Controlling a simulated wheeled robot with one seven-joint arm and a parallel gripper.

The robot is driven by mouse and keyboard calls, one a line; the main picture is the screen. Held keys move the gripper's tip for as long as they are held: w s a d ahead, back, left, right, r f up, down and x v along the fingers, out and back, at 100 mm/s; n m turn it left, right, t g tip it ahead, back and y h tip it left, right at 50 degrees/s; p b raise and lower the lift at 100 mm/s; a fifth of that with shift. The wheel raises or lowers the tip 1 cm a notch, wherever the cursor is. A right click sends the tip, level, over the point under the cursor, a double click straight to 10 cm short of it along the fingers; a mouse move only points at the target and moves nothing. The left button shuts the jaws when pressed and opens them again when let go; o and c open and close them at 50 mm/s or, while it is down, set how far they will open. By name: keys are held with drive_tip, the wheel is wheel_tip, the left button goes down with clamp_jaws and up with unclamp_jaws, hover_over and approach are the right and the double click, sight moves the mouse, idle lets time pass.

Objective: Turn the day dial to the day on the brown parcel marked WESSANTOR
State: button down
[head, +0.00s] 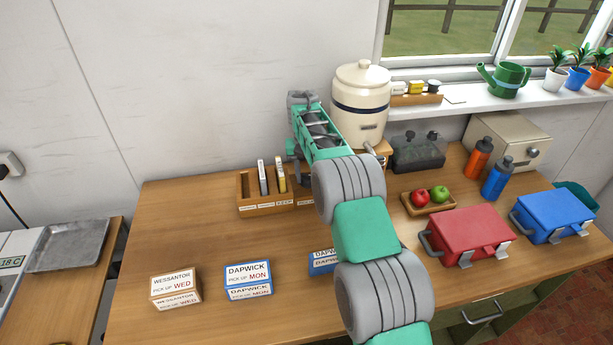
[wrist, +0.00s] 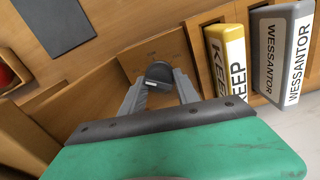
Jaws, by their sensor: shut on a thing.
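The brown parcel (head: 175,288) stands at the table's front left in the head view. Its label reads WESSANTOR, PICK UP WED. The day dial's dark round knob (wrist: 158,74) sits on a wooden face in the wrist view, with a pale mark on its near side. Small lettering around it is too faint to read. My gripper (wrist: 160,85) is shut on the knob, one finger on each side. In the head view my arm hides the dial.
Beside the dial, a wooden rack (head: 247,208) holds a yellow KEEP block (wrist: 226,62) and a grey WESSANTOR block (wrist: 280,55). Blue DAPWICK parcels (head: 248,280) stand right of the brown one. A cream crock (head: 360,100) and a fruit tray (head: 416,208) are nearby.

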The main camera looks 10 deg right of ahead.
drive_tip(key=m+b, duration=0.1)
drive_tip(key=m, duration=0.4)
drive_tip(key=shift+m+b, duration=0.3)
drive_tip(key=shift+b, duration=0.1)
drive_tip(key=m+b, duration=0.2)
drive_tip(key=m, duration=0.3)
drive_tip(key=shift+d+g, duration=0.1)
drive_tip(key=shift+g, duration=0.2)
drive_tip(key=shift+r+m, duration=0.1)
drive_tip(key=shift+m, duration=0.2)
drive_tip(key=c, duration=0.9)
unclamp_jaws()
wheel_tip(320, 180, up, 8)
drive_tip(key=p, duration=0.7)
drive_tip(key=shift+w+p, duration=0.15)
drive_tip(key=shift+p, duration=0.2)
